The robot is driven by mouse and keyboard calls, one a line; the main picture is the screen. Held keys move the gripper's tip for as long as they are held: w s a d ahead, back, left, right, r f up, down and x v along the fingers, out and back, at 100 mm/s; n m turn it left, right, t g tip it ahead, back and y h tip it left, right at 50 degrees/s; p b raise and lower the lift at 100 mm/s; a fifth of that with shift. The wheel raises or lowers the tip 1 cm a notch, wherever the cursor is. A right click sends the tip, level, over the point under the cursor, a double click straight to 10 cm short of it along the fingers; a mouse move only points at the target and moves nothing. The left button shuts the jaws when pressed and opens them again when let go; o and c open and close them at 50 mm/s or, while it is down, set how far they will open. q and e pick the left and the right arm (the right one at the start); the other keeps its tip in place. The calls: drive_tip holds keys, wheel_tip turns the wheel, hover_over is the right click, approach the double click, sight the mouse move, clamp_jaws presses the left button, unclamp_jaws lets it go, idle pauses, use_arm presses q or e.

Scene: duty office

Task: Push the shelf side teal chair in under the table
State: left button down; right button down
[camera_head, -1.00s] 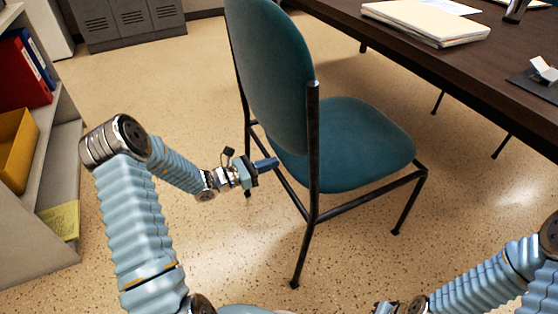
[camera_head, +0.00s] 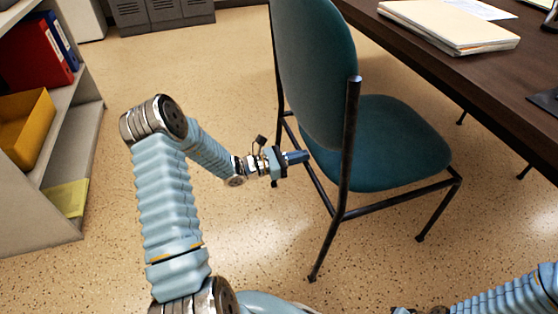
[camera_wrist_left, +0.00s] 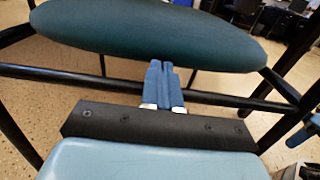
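The teal chair (camera_head: 385,140) stands on the floor in front of the dark table (camera_head: 420,62), its back to the left and its seat toward the table. Its seat also shows in the left wrist view (camera_wrist_left: 150,30), with a black frame bar crossing below it. My left gripper (camera_head: 298,157) is behind the chair's back, at about seat height, pointing at the rear frame. In the left wrist view its blue fingers (camera_wrist_left: 165,78) lie together, nothing visible between them, tips near the seat edge; contact is unclear. My right arm shows at the lower right; its gripper tips are not visible.
A shelf with red binders (camera_head: 35,52) and a yellow tray (camera_head: 27,127) stands at the left. Grey cabinets (camera_head: 160,12) stand at the back. Papers (camera_head: 450,25) lie on the table.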

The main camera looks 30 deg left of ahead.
use_arm(q)
drive_tip(key=shift+w+d, duration=0.15)
drive_tip(key=shift+d, duration=0.15)
drive_tip(key=p+v, duration=1)
drive_tip(key=shift+a+p, duration=0.3)
drive_tip(key=shift+a, duration=0.05)
idle(1.6)
